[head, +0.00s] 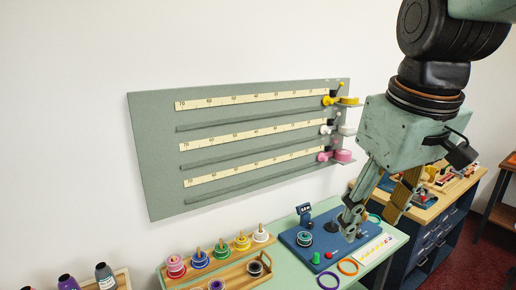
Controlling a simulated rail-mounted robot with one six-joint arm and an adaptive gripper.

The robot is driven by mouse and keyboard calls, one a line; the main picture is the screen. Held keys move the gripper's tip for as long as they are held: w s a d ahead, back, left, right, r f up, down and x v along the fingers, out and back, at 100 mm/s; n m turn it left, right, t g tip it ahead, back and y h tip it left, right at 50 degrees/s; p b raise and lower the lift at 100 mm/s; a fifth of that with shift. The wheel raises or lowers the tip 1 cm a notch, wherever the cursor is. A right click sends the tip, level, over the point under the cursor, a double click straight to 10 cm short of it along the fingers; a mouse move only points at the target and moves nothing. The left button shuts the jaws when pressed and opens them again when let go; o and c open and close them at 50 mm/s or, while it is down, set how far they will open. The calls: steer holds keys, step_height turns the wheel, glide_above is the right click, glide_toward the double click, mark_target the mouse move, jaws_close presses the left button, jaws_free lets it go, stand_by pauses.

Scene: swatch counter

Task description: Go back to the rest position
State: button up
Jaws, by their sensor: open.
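My gripper (373,218) hangs from my arm at the right of the head view, fingers pointing down and spread apart. It is open, and nothing shows between its fingers. It appears over the right part of the blue board (292,240) on the pale green table. How high its tips are above the board is hard to tell. The fingers hide part of the board and of the small things behind them.
A grey-green wall panel (155,150) carries three scale strips, with yellow, white and pink parts at its right end. Colourful spools stand on a wooden rack (222,262). A wood-topped drawer cabinet (425,215) stands right.

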steer(key=s+f+m, duration=0.2)
steer(key=s, duration=0.6)
steer(key=s+f+m+t+b, duration=0.1)
steer(key=s+f, duration=0.1)
steer(key=s, duration=0.6)
steer(key=shift+s+f+m+b, duration=0.25)
steer(key=shift+m+b, duration=0.05)
steer(key=shift+m, duration=0.1)
